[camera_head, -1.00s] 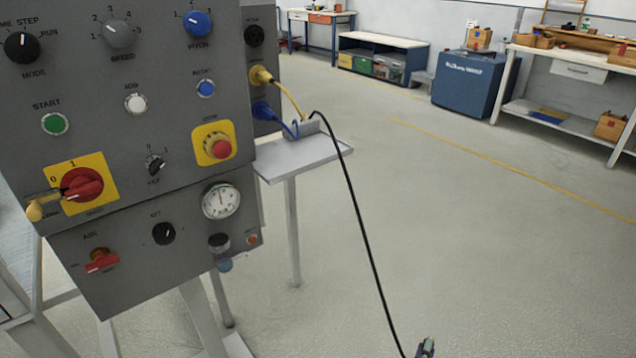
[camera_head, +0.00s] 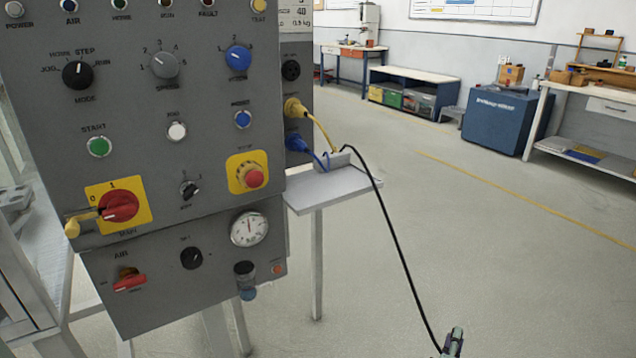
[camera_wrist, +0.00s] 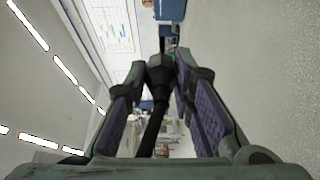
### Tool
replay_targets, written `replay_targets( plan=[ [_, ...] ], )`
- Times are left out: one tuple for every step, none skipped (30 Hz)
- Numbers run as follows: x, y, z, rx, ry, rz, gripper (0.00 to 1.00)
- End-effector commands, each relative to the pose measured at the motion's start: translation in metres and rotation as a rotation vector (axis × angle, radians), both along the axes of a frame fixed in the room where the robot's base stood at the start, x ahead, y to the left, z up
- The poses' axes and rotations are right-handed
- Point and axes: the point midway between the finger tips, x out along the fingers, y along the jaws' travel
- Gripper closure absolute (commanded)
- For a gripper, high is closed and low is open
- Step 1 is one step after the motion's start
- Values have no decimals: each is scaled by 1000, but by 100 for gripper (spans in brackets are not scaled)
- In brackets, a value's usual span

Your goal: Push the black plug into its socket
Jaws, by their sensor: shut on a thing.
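My gripper (camera_head: 453,343) is at the bottom edge of the head view, well to the right of and below the control panel. In the wrist view it is shut on the black plug (camera_wrist: 158,76), which sits between the fingertips with its black cable running back toward the camera. The cable (camera_head: 405,245) also shows in the head view, hanging from the small shelf down to my gripper. The black round socket (camera_head: 291,70) is on the panel's right side face, above the yellow and blue plugs, and looks empty. My gripper is far from it.
A yellow plug (camera_head: 296,107) and a blue plug (camera_head: 295,142) sit in the side face below the black socket. A grey shelf (camera_head: 340,190) juts out under them. The control panel (camera_head: 215,110) fills the left. Open floor (camera_head: 520,270) lies to the right.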

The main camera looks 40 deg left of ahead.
Motion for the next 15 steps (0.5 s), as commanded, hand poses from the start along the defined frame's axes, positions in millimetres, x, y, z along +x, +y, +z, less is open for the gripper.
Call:
replay_targets(
  plan=[
    [4, 4, 6, 1, -4, 8, 100],
    [6, 6, 8, 1, -5, 11, 100],
    [7, 6, 9, -1, -4, 12, 100],
    [9, 7, 10, -1, -4, 14, 100],
    [10, 8, 12, -2, -3, 15, 100],
    [12, 9, 14, -2, -3, 17, 100],
    [13, 9, 15, -3, -3, 19, 100],
    [14, 10, 17, -2, -4, 20, 100],
    [16, 11, 19, -2, -5, 21, 100],
    [17, 12, 21, -1, -5, 22, 100],
    [22, 13, 27, 1, -8, 25, 100],
    [28, 16, 34, 0, -7, 31, 100],
    [31, 18, 39, 0, -8, 35, 100],
    [35, 22, 44, 1, -7, 43, 100],
    [40, 26, 51, 0, -8, 51, 100]
  ],
)
